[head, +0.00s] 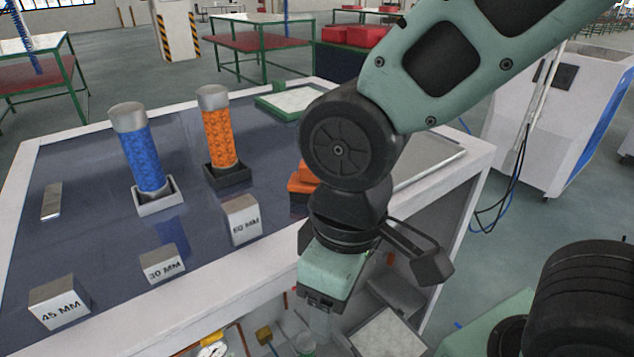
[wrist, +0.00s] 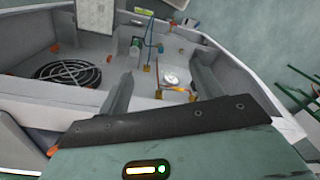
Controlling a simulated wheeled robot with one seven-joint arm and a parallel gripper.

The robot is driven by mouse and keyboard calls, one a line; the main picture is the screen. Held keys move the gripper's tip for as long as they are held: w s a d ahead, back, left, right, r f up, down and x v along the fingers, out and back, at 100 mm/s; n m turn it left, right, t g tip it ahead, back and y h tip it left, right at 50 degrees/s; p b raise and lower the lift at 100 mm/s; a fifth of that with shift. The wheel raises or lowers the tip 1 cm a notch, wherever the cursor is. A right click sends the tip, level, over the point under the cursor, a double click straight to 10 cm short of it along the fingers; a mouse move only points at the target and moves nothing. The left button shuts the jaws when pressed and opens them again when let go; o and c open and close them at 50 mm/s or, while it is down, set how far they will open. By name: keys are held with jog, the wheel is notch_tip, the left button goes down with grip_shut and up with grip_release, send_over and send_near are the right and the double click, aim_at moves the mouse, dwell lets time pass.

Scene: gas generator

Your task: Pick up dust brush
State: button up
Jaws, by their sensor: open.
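My gripper (head: 322,312) hangs below the arm at the front edge of the table, pointing down. In the wrist view, its two fingers (wrist: 163,88) stand apart with nothing held between them. Below it is an open, light grey generator housing (wrist: 60,105). I cannot clearly make out the dust brush. A small yellow-brown piece (head: 263,335) at the bottom of the head view may be part of it, but it is too small to tell. My arm and gripper hide part of the housing in the head view.
A black round fan grille (wrist: 68,73), a silver disc (wrist: 171,78) and wires sit inside the housing. The table (head: 110,265) holds a blue cylinder (head: 142,155), an orange cylinder (head: 219,135) and marked blocks (head: 162,264). A white cabinet (head: 545,125) stands at right.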

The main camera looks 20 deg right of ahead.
jog(key=shift+n, duration=0.7)
jog(key=w+r, duration=0.4)
jog(key=w+r+p, duration=0.1)
jog(key=w+r, duration=0.3)
jog(key=w, duration=0.1)
jog(key=shift+a+r, duration=0.2)
jog(key=shift+r, duration=0.15)
notch_tip(320, 180, up, 12)
jog(key=n+p, duration=0.2)
send_over(301, 185)
jog(key=d, duration=0.2)
jog(key=shift+h, duration=0.3)
jog(key=f+p, duration=0.1)
jog(key=f, duration=0.5)
jog(key=f+p, duration=0.1)
jog(key=f, duration=0.5)
jog(key=shift+s+d, duration=0.15)
jog(key=shift+d, duration=0.05)
jog(key=shift+w+d+f+p, duration=0.15)
jog(key=shift+f+p, duration=0.45)
jog(key=shift+f, duration=0.75)
jog(key=shift+w+d+f+p, duration=0.15)
jog(key=shift+f+p, duration=0.4)
jog(key=shift+f, duration=0.8)
jog(key=shift+s, duration=0.1)
jog(key=shift+c, duration=0.3)
jog(key=c, duration=1.1)
